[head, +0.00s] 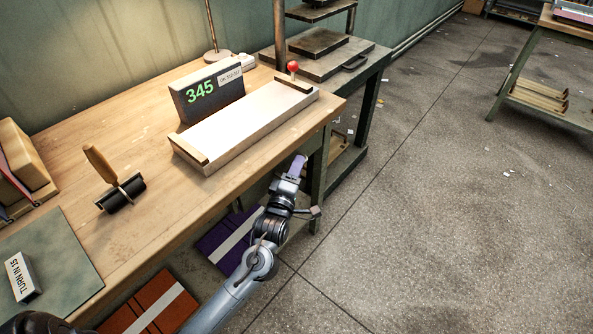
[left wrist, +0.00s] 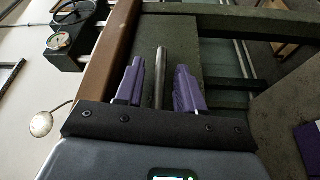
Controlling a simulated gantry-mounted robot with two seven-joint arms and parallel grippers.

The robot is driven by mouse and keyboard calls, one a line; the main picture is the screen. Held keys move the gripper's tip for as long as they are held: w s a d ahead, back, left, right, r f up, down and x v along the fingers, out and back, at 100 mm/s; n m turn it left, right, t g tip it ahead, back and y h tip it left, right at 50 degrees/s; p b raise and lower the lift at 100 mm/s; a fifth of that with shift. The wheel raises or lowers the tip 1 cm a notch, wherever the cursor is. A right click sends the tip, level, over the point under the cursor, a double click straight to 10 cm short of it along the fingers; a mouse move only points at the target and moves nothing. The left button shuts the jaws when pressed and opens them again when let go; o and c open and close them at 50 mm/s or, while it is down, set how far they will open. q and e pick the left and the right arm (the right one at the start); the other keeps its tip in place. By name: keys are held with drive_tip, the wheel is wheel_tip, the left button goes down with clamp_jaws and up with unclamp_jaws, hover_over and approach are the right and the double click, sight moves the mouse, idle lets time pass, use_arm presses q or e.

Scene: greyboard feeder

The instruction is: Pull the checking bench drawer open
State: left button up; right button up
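The checking bench (head: 150,115) is a wooden-topped table in the head view. My left gripper (head: 298,166) is below the bench's front edge, near its right end. In the left wrist view its two purple fingers (left wrist: 159,84) are apart, with a metal bar handle (left wrist: 160,65) between them. Gaps show between the bar and both fingers. Behind the bar is a dark green panel, the drawer front (left wrist: 180,50). In the head view the drawer front is mostly hidden under the bench top and behind my gripper. My right gripper is not in view.
On the bench stand a white scale tray (head: 245,125) with a display reading 345, a roller (head: 120,190) and a green mat (head: 55,260). Purple (head: 225,238) and orange (head: 150,303) items lie below the bench. The floor (head: 440,200) to the right is open.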

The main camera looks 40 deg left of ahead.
use_arm(q)
clamp_jaws()
idle(0.3)
